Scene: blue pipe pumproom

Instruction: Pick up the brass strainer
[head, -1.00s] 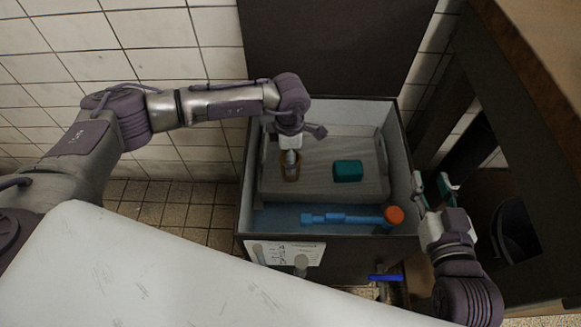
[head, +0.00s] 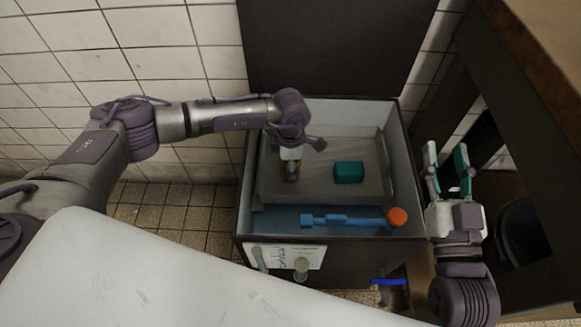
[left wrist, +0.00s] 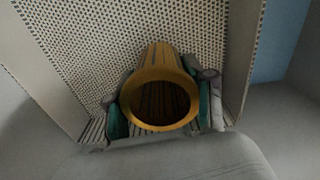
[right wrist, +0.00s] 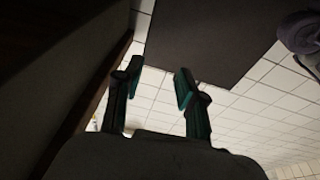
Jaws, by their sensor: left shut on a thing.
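The brass strainer (left wrist: 160,56) is a golden cylinder with an open round mouth, filling the middle of the left wrist view. My left gripper (left wrist: 160,106) has a teal-padded finger on each side of it and is shut on it. In the head view my left gripper (head: 291,174) points down over the left part of the grey tray, hiding much of the strainer. Whether the strainer touches the tray floor I cannot tell. My right gripper (head: 446,167) is open and empty to the right of the bin; its spread fingers also show in the right wrist view (right wrist: 158,80).
The grey tray (head: 325,142) sits inside an open bin (head: 403,160) with a raised dark lid (head: 325,45). A teal block (head: 348,172) lies in the tray. A blue tool with an orange end (head: 345,219) lies in front. A dark wooden table (head: 540,60) stands right.

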